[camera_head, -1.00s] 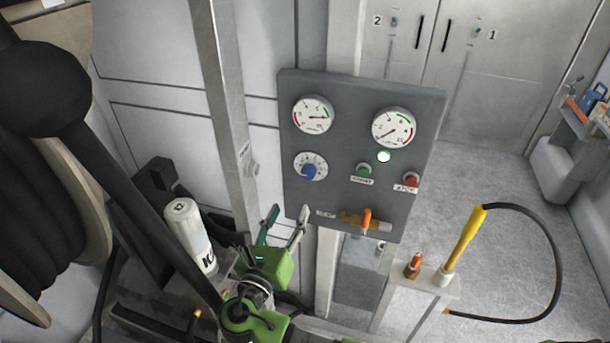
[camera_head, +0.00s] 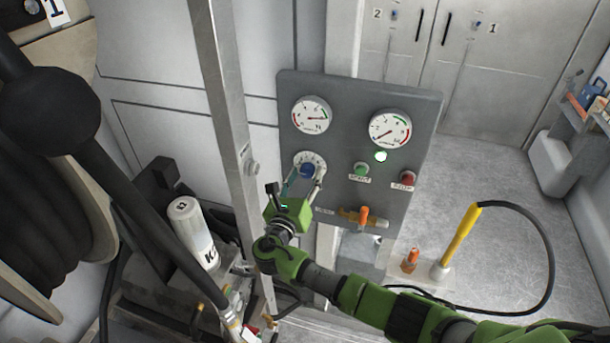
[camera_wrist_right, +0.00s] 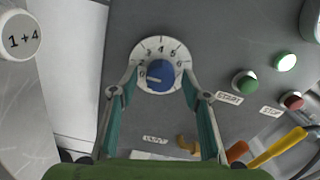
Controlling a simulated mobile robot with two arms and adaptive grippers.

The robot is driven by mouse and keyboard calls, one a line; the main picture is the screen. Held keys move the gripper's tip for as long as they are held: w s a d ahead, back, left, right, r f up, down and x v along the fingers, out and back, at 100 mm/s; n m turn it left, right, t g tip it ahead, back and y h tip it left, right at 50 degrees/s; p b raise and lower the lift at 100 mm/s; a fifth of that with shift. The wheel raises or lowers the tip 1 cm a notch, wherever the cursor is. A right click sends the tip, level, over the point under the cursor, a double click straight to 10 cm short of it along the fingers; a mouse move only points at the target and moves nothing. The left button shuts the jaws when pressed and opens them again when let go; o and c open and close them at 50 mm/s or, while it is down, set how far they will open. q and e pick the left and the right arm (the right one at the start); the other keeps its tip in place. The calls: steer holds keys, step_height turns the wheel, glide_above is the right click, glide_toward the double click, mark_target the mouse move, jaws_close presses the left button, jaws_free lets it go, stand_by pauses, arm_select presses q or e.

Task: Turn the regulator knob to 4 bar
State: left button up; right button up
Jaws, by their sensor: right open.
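The blue regulator knob (camera_head: 307,170) sits on a white numbered dial (camera_wrist_right: 147,47) on the grey panel (camera_head: 335,150). In the right wrist view the knob (camera_wrist_right: 162,75) has a white mark on its left side, near the 0; the 4 is near the top. My right gripper (camera_head: 304,184) is open, with its teal-lined fingers reaching up to either side of the knob. In the right wrist view the gripper (camera_wrist_right: 160,72) straddles the knob, and I cannot tell whether either finger touches it. My left gripper is not in view.
Two gauges, the left one (camera_head: 312,115) and the right one (camera_head: 390,129), sit above. A green button (camera_head: 361,169), a red button (camera_head: 408,178) and an orange-handled valve (camera_head: 364,215) are on the panel's right and lower parts. A metal post (camera_head: 233,110) stands to the left.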

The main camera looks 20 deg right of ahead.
steer(key=c, duration=1.1)
steer(key=m+b, duration=0.3)
steer(key=m, duration=0.1)
steer(key=shift+f, duration=0.2)
steer(key=m+b, duration=0.2)
steer(key=m, duration=0.2)
steer(key=shift+a+b, duration=0.1)
steer(key=shift+b, duration=0.3)
steer(key=m+b, duration=0.3)
steer(key=m, duration=0.1)
steer(key=shift+r+m+b, duration=0.2)
steer(key=shift+m+b, duration=0.9)
steer(key=shift+b, duration=0.05)
